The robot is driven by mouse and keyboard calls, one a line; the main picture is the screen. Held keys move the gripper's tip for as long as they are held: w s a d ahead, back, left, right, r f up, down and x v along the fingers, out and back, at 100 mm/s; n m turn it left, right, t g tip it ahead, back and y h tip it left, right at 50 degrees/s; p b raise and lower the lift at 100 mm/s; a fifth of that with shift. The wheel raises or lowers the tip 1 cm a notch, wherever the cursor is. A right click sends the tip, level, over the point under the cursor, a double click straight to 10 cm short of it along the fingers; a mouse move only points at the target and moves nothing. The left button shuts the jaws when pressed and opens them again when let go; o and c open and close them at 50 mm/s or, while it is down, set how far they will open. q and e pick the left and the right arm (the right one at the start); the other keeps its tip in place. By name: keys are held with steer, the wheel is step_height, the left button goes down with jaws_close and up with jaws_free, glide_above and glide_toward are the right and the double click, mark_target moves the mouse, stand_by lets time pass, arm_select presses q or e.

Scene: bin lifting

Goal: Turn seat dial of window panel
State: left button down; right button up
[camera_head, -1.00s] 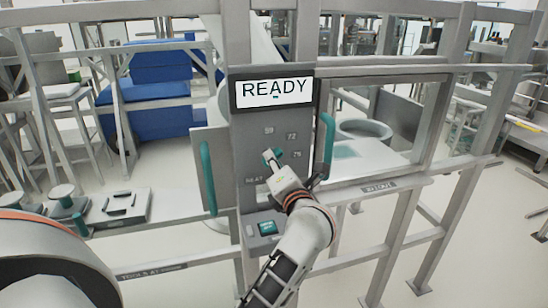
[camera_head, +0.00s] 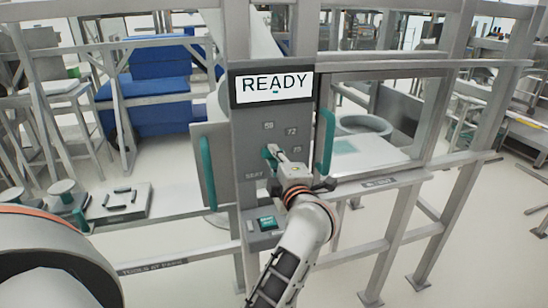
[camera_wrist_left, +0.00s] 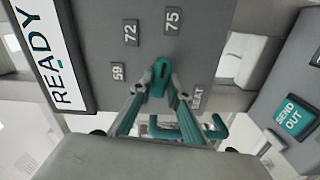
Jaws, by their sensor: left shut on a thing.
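The seat dial is a small teal knob (camera_head: 269,152) on the grey panel (camera_head: 245,135), under the printed numbers and above the word SEAT. My left gripper (camera_head: 276,154) is at the dial, shut on it. In the left wrist view, the dial (camera_wrist_left: 160,78) sits between the two fingertips of my gripper (camera_wrist_left: 160,92), and its upper end points roughly between the marks 72 and 75. Part of the dial is hidden by the fingers. My right gripper is not in view.
A screen (camera_head: 275,86) above the dial reads READY. A teal SEND OUT button (camera_head: 267,222) sits below. Teal handles (camera_head: 326,140) (camera_head: 208,172) stand on both sides of the panel. A tray (camera_head: 120,203) lies on the left shelf.

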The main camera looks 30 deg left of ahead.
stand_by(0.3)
arm_select(q)
steer(key=shift+r, duration=0.1)
steer(key=c, duration=2)
jaws_free()
steer(key=shift+c, duration=0.2)
steer(key=shift+o, duration=0.6)
steer(key=shift+a, duration=0.1)
